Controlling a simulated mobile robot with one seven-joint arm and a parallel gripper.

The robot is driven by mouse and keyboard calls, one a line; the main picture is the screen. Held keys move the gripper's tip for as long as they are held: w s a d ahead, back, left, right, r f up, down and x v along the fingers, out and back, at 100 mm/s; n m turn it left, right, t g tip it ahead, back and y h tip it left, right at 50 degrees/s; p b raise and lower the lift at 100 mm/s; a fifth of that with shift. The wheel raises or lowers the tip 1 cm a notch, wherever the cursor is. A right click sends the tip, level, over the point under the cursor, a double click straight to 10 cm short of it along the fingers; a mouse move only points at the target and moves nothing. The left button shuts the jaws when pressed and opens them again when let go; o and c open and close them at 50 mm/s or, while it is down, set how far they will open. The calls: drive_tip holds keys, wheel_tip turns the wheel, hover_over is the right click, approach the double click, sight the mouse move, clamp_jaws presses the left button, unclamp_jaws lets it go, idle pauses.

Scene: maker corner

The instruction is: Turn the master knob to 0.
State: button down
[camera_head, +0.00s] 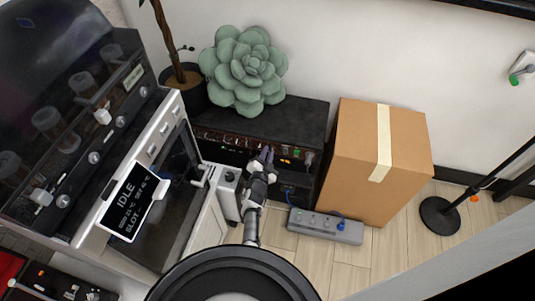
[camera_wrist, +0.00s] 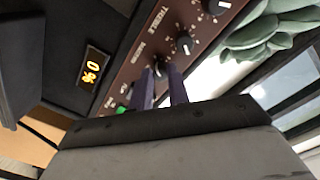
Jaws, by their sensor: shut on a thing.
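The black amplifier (camera_head: 310,115) stands against the wall in the head view, with a row of knobs and lights along its front. In the wrist view its brown panel (camera_wrist: 135,62) shows tilted lettering, including TREBLE and what looks like MASTER. My gripper (camera_wrist: 163,72) has its two purple fingers at the panel, shut on a dark knob (camera_wrist: 160,68) beside that second label. The fingers mostly hide the knob and its pointer. A small display (camera_wrist: 92,68) shows an orange 0 and a percent sign. In the head view my gripper (camera_head: 266,156) reaches the amplifier's front.
Two other knobs, one at the treble position (camera_wrist: 185,43), sit farther along the panel. A green succulent (camera_head: 246,70) rests on the amplifier. A cardboard box (camera_head: 355,150) and grey power strip (camera_head: 325,226) stand to the right. A white machine (camera_head: 110,215) is close on the left.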

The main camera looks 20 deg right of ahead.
idle(0.3)
drive_tip(key=c, duration=1.3)
unclamp_jaws()
drive_tip(key=shift+c, duration=0.2)
drive_tip(key=p+v, duration=0.3)
drive_tip(key=v, duration=1)
drive_tip(key=shift+s+a+p, duration=0.25)
drive_tip(key=shift+s+p, duration=0.1)
drive_tip(key=shift+p, duration=0.05)
